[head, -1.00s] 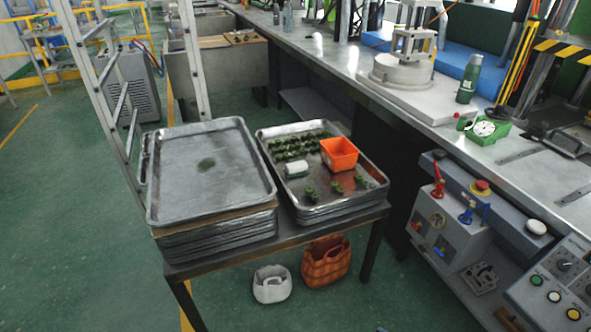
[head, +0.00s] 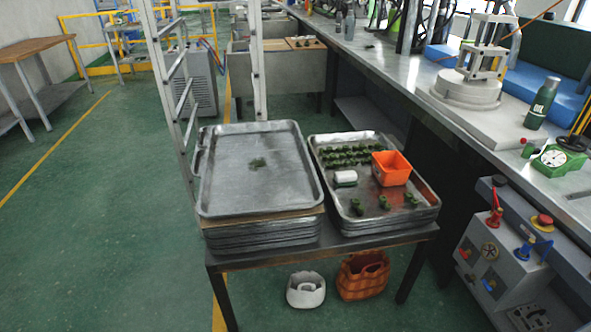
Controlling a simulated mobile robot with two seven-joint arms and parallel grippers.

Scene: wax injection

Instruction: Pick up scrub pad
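A small white block with a green lower edge (head: 345,178), which may be the scrub pad, lies on the right metal tray (head: 425,212). It is left of an orange open box (head: 391,168). Neither of my grippers is in view.
Several small green pieces (head: 350,155) are on the right tray. A white basket (head: 306,290) and an orange-brown basket (head: 362,276) sit under the table. A ladder (head: 255,70) stands behind it. A long bench (head: 400,75) and control boxes (head: 505,250) border the right.

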